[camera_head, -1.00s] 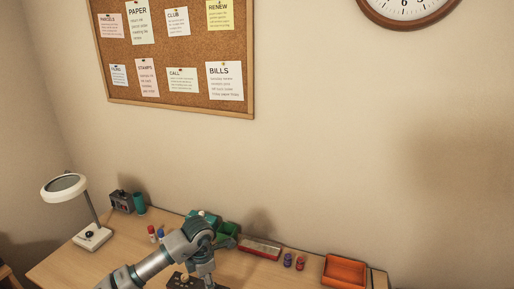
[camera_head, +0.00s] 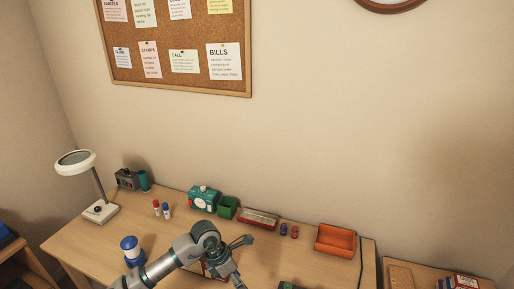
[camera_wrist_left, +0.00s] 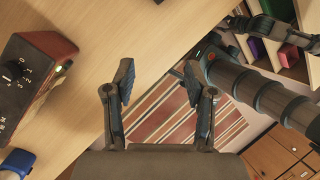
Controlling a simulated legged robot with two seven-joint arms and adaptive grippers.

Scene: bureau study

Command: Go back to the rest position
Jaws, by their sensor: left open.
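My left gripper (camera_wrist_left: 159,78) shows in the left wrist view. Its two fingers stand wide apart with nothing between them. Behind them are the edge of the wooden desk (camera_wrist_left: 110,30) and a striped rug (camera_wrist_left: 165,120) on the floor. My right gripper cannot be made out in either view.
A magnifier lamp (camera_head: 76,162), blue-and-white container (camera_head: 131,250), teal box (camera_head: 203,199), green bin (camera_head: 228,207) and orange tray (camera_head: 335,241) stand on the desk. A dark device with a dial (camera_wrist_left: 35,85) lies left of the gripper. A side surface (camera_head: 425,275) is at right.

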